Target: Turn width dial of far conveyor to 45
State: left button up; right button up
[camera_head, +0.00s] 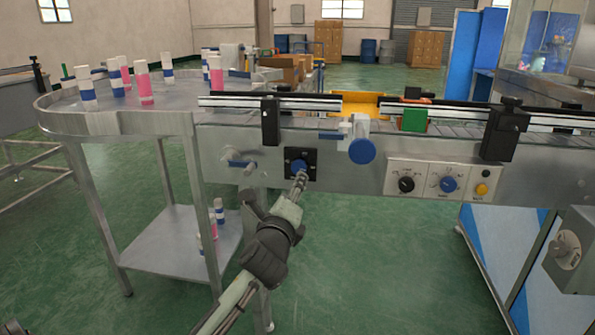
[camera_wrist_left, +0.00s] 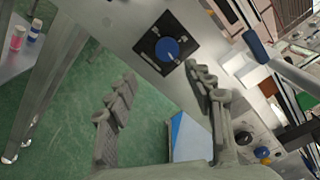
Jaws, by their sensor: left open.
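A blue round dial (camera_head: 299,166) sits on a square black plate on the front of the grey conveyor (camera_head: 345,150). The dial also shows in the left wrist view (camera_wrist_left: 167,49), with small white marks around it that are too small to read. My left gripper (camera_head: 300,181) is just in front of and below the dial in the head view. In the left wrist view its two fingers (camera_wrist_left: 161,75) are spread and empty, and the dial is beyond the fingertips, apparently clear of them. My right gripper is in neither view.
A larger blue knob (camera_head: 362,151) sticks out to the right of the dial. A white panel (camera_head: 424,182) with black and blue knobs and a yellow button is further right. A round table (camera_head: 120,121) with pink and white cans adjoins on the left.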

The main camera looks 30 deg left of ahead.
aim_at(298, 168)
pick_arm(q)
jog(key=shift+m, duration=0.3)
jog(key=w, duration=0.2)
jog(key=w+a+r, duration=0.1)
jog(key=w, duration=0.1)
jog(key=w+a, duration=0.1)
jog(key=w, duration=0.1)
jog(key=shift+a+r, duration=0.25)
jog(key=shift+w+a+f, duration=0.1)
jog(key=shift+w+a, duration=0.2)
jog(key=shift+w, duration=0.35)
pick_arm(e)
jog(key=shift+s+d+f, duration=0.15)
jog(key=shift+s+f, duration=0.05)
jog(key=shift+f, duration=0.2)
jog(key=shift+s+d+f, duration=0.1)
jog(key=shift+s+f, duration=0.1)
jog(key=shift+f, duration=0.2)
pick_arm(q)
jog(key=shift+c, duration=0.5)
jog(key=c, duration=1.1)
jog(key=shift+o, duration=0.2)
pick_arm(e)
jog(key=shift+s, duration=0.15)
